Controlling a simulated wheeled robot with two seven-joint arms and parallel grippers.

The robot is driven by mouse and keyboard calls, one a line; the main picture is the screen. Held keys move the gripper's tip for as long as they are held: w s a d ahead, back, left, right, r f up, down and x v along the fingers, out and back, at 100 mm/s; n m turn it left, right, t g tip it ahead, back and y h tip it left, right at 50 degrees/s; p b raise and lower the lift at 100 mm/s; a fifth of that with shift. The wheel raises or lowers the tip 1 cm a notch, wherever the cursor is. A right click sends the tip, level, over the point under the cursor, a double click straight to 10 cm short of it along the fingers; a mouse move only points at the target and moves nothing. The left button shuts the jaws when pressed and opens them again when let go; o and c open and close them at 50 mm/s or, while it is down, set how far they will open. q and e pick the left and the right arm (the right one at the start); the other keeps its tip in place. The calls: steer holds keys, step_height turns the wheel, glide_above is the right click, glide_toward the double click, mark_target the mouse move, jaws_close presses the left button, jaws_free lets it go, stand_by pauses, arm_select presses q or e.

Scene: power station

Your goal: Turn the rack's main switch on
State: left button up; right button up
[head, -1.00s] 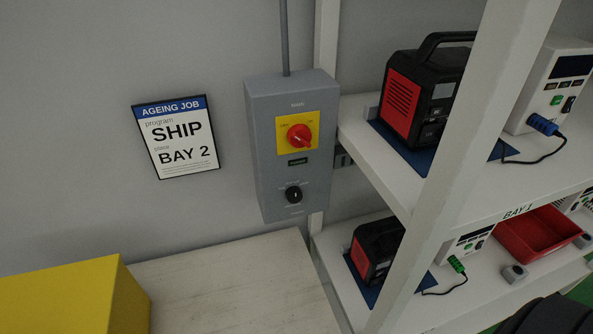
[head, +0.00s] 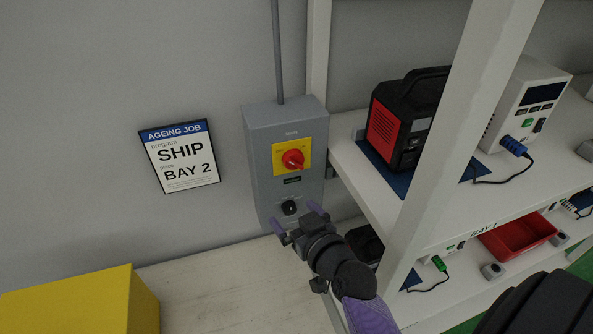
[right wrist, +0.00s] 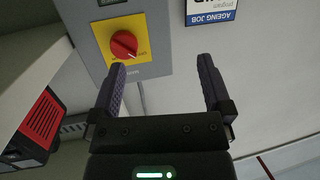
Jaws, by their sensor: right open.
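The main switch (head: 293,159) is a red rotary knob on a yellow plate, on a grey box (head: 262,183) fixed to the wall. Its position, on or off, is too small to read. It also shows in the right wrist view (right wrist: 124,45), upper left, in an upside-down picture. Below it on the box is a black knob (head: 289,208). My right gripper (head: 298,218) is open and empty, its fingers apart near the box's lower end, below the red switch. In the right wrist view my right gripper (right wrist: 160,78) has nothing between its fingers. My left gripper is not in view.
A framed sign (head: 180,157) reads SHIP, BAY 2. A yellow block (head: 80,302) is on the pale bench (head: 235,285) below.

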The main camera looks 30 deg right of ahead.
mark_target(296, 166)
steer(key=w+d+m+h, duration=0.1)
steer(key=w+d, duration=0.1)
steer(key=w, duration=0.1)
steer(key=w+d+r+t+h, duration=0.1)
steer(key=w+d, duration=0.1)
steer(key=w, duration=0.2)
steer(key=w+d+m+h, duration=0.1)
steer(key=w+d, duration=0.1)
steer(key=w, duration=0.1)
steer(key=shift+w+d+r+m+t+h, duration=0.2)
steer(key=shift+d+r+m+t+h, duration=0.1)
steer(key=shift+d+r+h, duration=0.1)
steer(key=shift+a, duration=0.1)
steer(key=c, duration=1.2)
